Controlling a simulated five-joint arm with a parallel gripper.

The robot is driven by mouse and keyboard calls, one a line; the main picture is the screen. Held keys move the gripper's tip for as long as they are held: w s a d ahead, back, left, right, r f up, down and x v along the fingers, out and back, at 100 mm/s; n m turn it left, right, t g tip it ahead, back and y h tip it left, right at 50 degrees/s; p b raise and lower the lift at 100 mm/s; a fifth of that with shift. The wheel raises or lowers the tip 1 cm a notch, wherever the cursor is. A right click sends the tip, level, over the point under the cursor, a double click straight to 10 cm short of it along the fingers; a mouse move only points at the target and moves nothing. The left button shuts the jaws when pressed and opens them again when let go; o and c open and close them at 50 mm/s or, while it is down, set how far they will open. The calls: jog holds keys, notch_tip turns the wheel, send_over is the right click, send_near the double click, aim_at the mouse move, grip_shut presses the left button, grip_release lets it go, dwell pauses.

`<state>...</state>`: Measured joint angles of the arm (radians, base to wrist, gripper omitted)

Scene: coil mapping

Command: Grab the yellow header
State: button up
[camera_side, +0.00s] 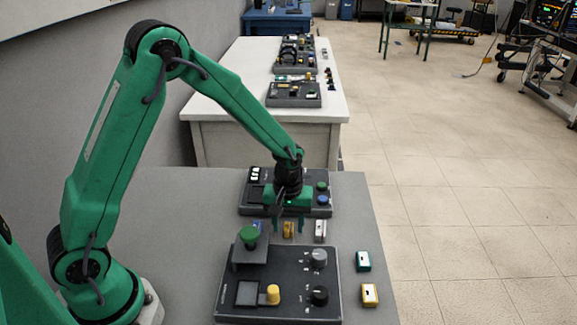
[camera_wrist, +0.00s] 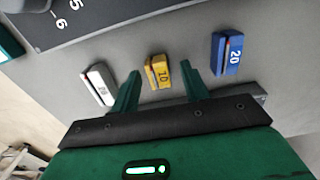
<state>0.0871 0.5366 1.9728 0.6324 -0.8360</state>
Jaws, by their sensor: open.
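The yellow header (camera_wrist: 160,73) is a small block with a dark number on its face. It lies on the grey table (camera_wrist: 185,30) between a white header (camera_wrist: 102,85) and a blue header (camera_wrist: 228,54). My gripper (camera_wrist: 160,78) is open, with its two green fingers on either side of the yellow header in the wrist view and nothing held. In the side view my gripper (camera_side: 287,222) points down close to the yellow header (camera_side: 289,229). Whether the fingertips reach down to the header's height I cannot tell.
A dark control box (camera_side: 290,285) with knobs and buttons stands in front, and another box (camera_side: 255,206) stands behind. A teal header (camera_side: 363,261) and a second yellow-orange header (camera_side: 370,295) lie at the right. The white header (camera_side: 320,231) is close beside my gripper.

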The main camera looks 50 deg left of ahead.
aim_at(289, 229)
grip_shut()
jog(key=shift+r, duration=0.2)
jog(key=shift+r, duration=0.55)
jog(key=r, duration=0.3)
jog(key=shift+s+d+r, duration=0.1)
jog(key=shift+s+d, duration=0.15)
jog(key=shift+d, duration=0.1)
jog(key=s+d+r, duration=0.6)
jog(key=d, duration=0.2)
jog(key=shift+s+d+r, duration=0.2)
jog(key=shift+d, duration=0.2)
jog(key=shift+a, duration=0.1)
